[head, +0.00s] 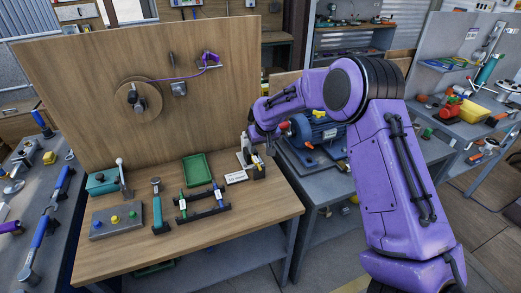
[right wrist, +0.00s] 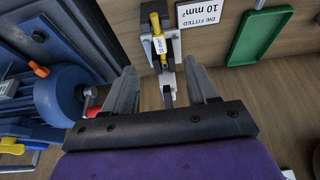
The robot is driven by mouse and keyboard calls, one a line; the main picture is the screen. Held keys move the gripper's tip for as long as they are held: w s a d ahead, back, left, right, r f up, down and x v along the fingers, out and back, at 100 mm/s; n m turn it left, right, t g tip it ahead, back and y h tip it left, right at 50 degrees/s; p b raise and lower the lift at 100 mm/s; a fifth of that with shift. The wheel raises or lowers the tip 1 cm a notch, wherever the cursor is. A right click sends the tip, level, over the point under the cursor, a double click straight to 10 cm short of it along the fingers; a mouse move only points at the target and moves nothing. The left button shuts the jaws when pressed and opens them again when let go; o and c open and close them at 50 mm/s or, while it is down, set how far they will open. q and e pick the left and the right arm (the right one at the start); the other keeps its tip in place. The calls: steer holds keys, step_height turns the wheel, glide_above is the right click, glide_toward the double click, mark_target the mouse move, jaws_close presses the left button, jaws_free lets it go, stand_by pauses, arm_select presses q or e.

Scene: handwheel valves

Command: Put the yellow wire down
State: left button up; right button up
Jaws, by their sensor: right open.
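The yellow wire (right wrist: 159,44), a short piece with a white label, is in the right wrist view. It lies at the dark block of a small press (right wrist: 170,75); I cannot tell how firmly it sits there. In the head view the press (head: 246,150) stands at the table's right end, and the wire is too small to make out surely. My right gripper (right wrist: 161,66) is open, its fingers apart on either side of the press's grey end, with the wire just beyond the tips. In the head view this gripper (head: 268,146) is small and partly hidden by its arm. My left gripper is not in view.
A blue motor (head: 318,131) stands close on the right. Bare wood is free at the table's front.

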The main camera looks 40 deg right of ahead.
mark_target(255, 157)
steer(key=w+f+m+b, duration=0.1)
steer(key=b, duration=0.2)
steer(key=f+m+t+h+b, duration=0.1)
steer(key=b, duration=0.2)
steer(key=shift+w+a, duration=0.35)
steer(key=shift+a, duration=0.05)
steer(key=x, duration=0.3)
steer(key=p+x, duration=0.1)
steer(key=x, duration=0.4)
steer(key=shift+w+d+f+p, duration=0.25)
steer(key=shift+d+p, duration=0.1)
steer(key=shift+d+f, duration=0.15)
steer(key=shift+f, duration=0.1)
steer(key=shift+r, duration=0.15)
jaws_close()
